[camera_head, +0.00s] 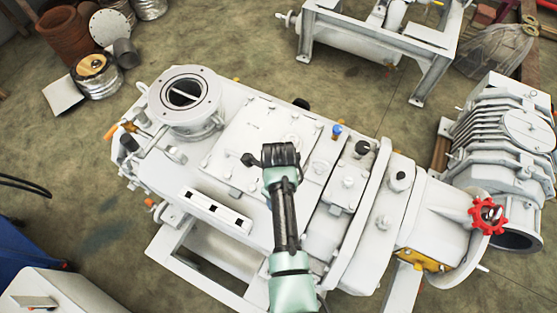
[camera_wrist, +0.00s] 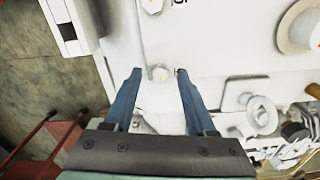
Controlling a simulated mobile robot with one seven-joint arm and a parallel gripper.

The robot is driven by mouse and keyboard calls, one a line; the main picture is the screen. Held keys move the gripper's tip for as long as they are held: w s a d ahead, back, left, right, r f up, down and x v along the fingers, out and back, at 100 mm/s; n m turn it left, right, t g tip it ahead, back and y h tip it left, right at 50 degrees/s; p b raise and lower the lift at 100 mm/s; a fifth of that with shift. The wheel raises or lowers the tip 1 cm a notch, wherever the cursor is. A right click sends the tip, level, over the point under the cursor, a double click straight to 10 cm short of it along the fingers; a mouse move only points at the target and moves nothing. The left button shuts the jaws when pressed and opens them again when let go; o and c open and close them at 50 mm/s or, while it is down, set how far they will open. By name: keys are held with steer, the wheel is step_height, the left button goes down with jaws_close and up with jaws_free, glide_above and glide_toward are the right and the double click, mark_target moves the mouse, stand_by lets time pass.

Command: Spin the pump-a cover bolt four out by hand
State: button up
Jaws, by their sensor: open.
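Pump-a (camera_head: 215,120) is a large white machine with a flat cover plate (camera_head: 245,120) on top, bolted at its edges. My gripper (camera_head: 279,154) is over this plate in the head view and hides part of it. In the wrist view my gripper (camera_wrist: 158,71) is open. A small pale bolt head (camera_wrist: 160,74) sits between the fingertips, with a gap on each side. Another bolt (camera_wrist: 152,5) shows at the top of the wrist view, beside a printed mark. I cannot read a number for the bolt between my fingers.
A round flanged port (camera_head: 184,98) rises at the pump's left end. A slotted block (camera_head: 215,208) lies along the near edge. A blue-capped fitting (camera_head: 336,132) and a black knob (camera_head: 362,147) stand to the right. Pipe fittings (camera_wrist: 262,115) are close to the right finger.

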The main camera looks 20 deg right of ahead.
steer(key=shift+f, duration=0.1)
jaws_close()
stand_by(0.3)
